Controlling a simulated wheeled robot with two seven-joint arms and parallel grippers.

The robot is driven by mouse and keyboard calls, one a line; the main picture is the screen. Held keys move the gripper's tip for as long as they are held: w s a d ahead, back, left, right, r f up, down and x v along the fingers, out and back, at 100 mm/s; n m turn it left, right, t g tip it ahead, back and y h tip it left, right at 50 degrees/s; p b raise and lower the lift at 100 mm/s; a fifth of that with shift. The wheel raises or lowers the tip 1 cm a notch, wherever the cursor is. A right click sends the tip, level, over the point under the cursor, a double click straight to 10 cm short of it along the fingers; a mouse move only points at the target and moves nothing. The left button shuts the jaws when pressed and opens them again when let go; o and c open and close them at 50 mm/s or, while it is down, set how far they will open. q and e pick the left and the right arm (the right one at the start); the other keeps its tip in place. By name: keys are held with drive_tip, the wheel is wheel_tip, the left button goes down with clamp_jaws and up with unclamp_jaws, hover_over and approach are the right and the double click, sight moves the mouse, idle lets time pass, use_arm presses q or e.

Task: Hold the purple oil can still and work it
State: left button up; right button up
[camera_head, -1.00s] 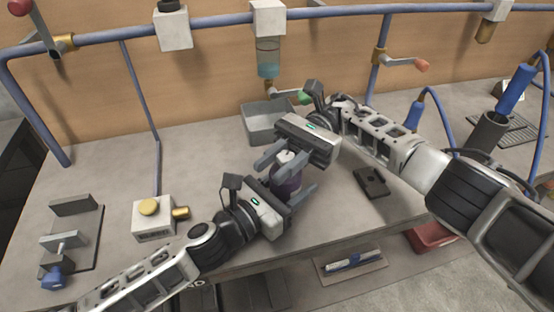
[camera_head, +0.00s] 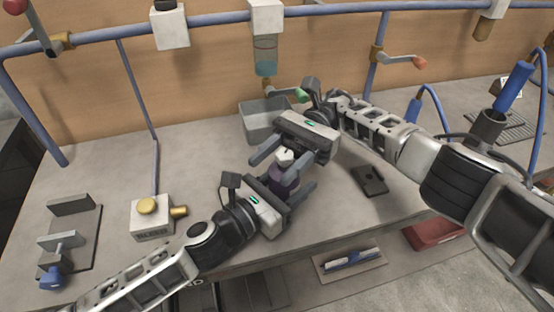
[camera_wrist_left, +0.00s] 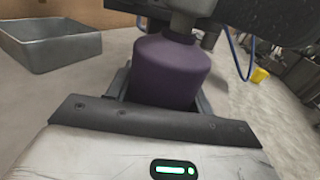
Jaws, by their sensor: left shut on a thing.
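The purple oil can (camera_head: 284,181) stands over the workbench near its front edge, with a pale top (camera_head: 285,157). Its purple body (camera_wrist_left: 168,71) fills the middle of the left wrist view. My left gripper (camera_head: 279,187) is shut on the can's body, with a finger on either side. My right gripper (camera_head: 284,159) comes from the upper right, with its fingers spread on both sides of the pale top. They look apart from it, though the far finger is partly hidden. The can's base is hidden.
A grey metal bin (camera_head: 262,121) stands behind the grippers, below a bottle of blue liquid (camera_head: 265,56). A dark flat block (camera_head: 369,181) lies to the right. A white valve box (camera_head: 151,217) stands left. Bench between is clear.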

wheel_tip(320, 180, up, 10)
idle(0.6)
drive_tip(key=d+f+m+t+y, duration=0.1)
drive_tip(key=y, duration=0.1)
drive_tip(key=d+f+m+t+y, duration=0.1)
drive_tip(key=f, duration=0.1)
drive_tip(key=f+m+t+y, duration=0.2)
drive_tip(key=shift+s+d+f+y, duration=0.25)
drive_tip(key=shift+s+d+y, duration=0.05)
drive_tip(key=shift+d, duration=0.1)
drive_tip(key=d+f+m+t+y, duration=0.2)
drive_tip(key=d+f+m+t, duration=0.2)
drive_tip(key=d+m+t, duration=0.55)
drive_tip(key=a+t, duration=0.1)
drive_tip(key=a, duration=0.2)
drive_tip(key=w+a+n+t, duration=0.1)
drive_tip(key=a, duration=0.3)
drive_tip(key=w+a+t, duration=0.1)
drive_tip(key=a, duration=0.3)
drive_tip(key=shift+w+a+f+n, duration=0.1)
drive_tip(key=shift+a+f+n, duration=0.05)
drive_tip(key=shift+n, duration=0.2)
